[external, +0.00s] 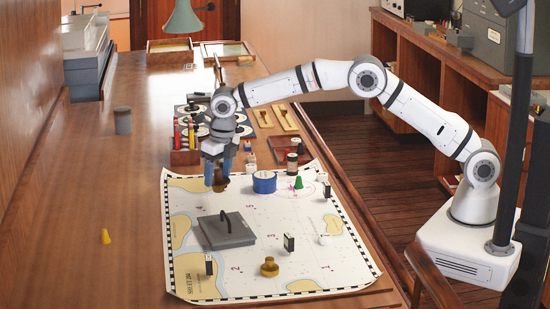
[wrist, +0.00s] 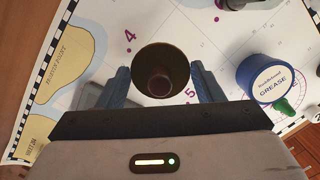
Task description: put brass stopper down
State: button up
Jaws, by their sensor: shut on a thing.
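My gripper (external: 217,181) is above the upper left part of the white sea chart (external: 280,215), pointing down. Its blue fingers are shut on the brass stopper (external: 223,184), which looks dark and is partly hidden by the fingers in the external view. In the wrist view the stopper (wrist: 162,65) sits between the two fingertips as a dark brown round shape with a knob in its middle. The chart spreads out beneath it. I cannot tell the exact gap between stopper and chart.
A grey plate with a handle (external: 227,231) lies on the chart in front of my gripper. A blue grease tin (external: 264,184) and green cone (external: 298,183) stand to the right. A brass knobbed piece (external: 269,267) stands near the front. Bare chart lies between them.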

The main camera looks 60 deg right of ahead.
aim_at(219, 181)
jog(key=shift+f+p, duration=0.4)
jog(key=shift+f, duration=1.65)
jog(key=shift+f, duration=0.25)
jog(key=o, duration=1)
jog(key=shift+r, duration=0.1)
